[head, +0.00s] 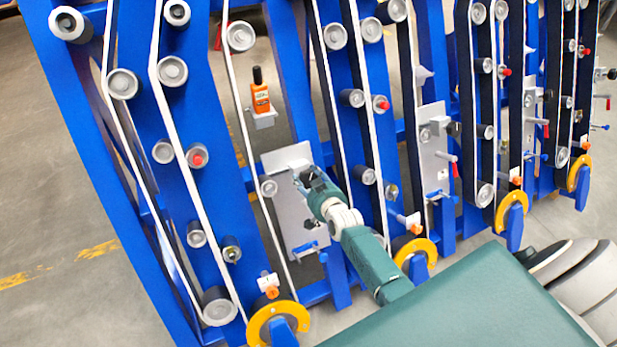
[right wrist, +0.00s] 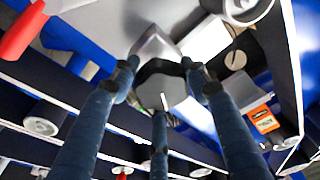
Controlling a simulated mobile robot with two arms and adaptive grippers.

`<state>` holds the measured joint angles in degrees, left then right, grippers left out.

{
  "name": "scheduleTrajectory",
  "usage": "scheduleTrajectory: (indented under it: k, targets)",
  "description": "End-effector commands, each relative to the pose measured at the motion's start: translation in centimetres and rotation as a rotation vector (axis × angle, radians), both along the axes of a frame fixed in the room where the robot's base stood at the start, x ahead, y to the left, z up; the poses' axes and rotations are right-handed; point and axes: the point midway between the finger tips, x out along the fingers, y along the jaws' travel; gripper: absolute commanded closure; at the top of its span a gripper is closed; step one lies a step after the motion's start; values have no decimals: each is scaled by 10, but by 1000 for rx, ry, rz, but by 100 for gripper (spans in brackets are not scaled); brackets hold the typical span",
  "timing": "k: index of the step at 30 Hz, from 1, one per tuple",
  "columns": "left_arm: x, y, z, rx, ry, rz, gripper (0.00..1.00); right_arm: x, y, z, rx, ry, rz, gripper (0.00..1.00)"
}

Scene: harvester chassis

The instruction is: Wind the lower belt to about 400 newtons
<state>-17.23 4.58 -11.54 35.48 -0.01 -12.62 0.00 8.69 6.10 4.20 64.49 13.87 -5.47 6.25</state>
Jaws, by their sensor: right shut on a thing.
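My right gripper (head: 308,180) reaches the upper part of a grey metal plate (head: 291,222) on the blue chassis. It is shut on what looks like the plate's crank handle, mostly hidden by the fingers. In the right wrist view its dark fingers (right wrist: 160,90) close in, with a thin pale rod between them. A blue handle (head: 305,247) sits low on the same plate. A pale-edged belt (head: 238,105) runs down past a small roller (head: 268,188) at the plate's left edge. No tension reading is legible. My left gripper is out of view.
Yellow rings (head: 277,322) line the chassis bottom. A similar plate (head: 435,150) to the right has a red-handled crank. A red handle (right wrist: 22,30) shows close in the right wrist view. Open floor (head: 60,200) lies left.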

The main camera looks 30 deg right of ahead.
Motion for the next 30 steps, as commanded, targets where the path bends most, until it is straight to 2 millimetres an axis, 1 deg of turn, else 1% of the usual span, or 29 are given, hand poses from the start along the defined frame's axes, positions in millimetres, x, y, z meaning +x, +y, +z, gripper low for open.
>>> scheduleTrajectory:
  k: [1,9,15,21,30]
  targets:
    - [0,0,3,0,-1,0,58,-4,5,-6,45,15,-19,80]
    - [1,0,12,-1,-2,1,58,-4,6,-7,235,6,-128,80]
    - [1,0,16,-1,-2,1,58,-5,7,-8,332,2,-183,80]
    - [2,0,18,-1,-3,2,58,-4,8,-8,389,-1,-215,80]
    - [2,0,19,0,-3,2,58,-4,8,-9,411,-2,-228,80]
